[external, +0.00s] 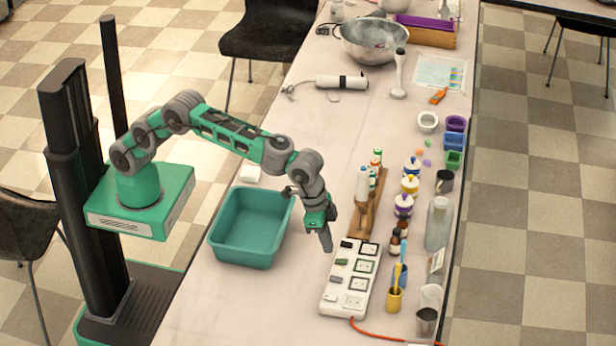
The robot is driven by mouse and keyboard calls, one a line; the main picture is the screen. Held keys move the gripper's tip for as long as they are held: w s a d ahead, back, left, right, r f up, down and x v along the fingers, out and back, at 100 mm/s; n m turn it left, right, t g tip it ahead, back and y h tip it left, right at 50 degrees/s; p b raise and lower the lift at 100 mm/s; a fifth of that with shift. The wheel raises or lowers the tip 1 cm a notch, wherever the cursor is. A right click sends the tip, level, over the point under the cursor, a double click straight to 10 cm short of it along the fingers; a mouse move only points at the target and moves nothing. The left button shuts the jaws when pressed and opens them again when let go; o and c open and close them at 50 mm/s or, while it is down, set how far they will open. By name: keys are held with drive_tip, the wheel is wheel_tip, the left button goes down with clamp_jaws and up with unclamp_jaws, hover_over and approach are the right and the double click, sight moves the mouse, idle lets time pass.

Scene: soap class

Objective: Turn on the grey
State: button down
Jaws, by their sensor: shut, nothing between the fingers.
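A white power strip (347,305) lies on the table, with a column of small rocker switches on its left side and framed sockets on its right. The switches run from a black one (346,244) at the far end, through a green one (341,262) and a greyish one (336,280), to a white one (330,296) at the near end. I cannot tell which switches are on. My gripper (327,246) points down, shut and empty, just left of the strip's far end, beside the black switch. Whether it touches anything is not clear.
A teal tub (238,262) stands left of my gripper. A wooden rack with bottles (362,215) stands behind the strip. Bottles, a yellow cup with brushes (394,300) and a metal cup (426,322) line the right side. An orange cord (375,333) leaves the strip's near end.

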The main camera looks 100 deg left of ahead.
sight(331, 277)
drive_tip(key=x, duration=0.6)
drive_tip(key=s+x, duration=0.1)
drive_tip(key=x, duration=0.2)
drive_tip(key=shift+s+f, duration=0.1)
drive_tip(key=shift+f, duration=0.3)
drive_tip(key=shift+s+f+b, duration=0.2)
drive_tip(key=shift+f+b, duration=0.2)
drive_tip(key=shift+f, duration=0.3)
drive_tip(key=shift+r+p, duration=0.3)
drive_tip(key=shift+r, duration=0.05)
drive_tip(key=shift+w, duration=0.15)
drive_tip(key=shift+w+r+p, duration=0.35)
drive_tip(key=shift+w+p, duration=0.15)
drive_tip(key=shift+w, duration=0.15)
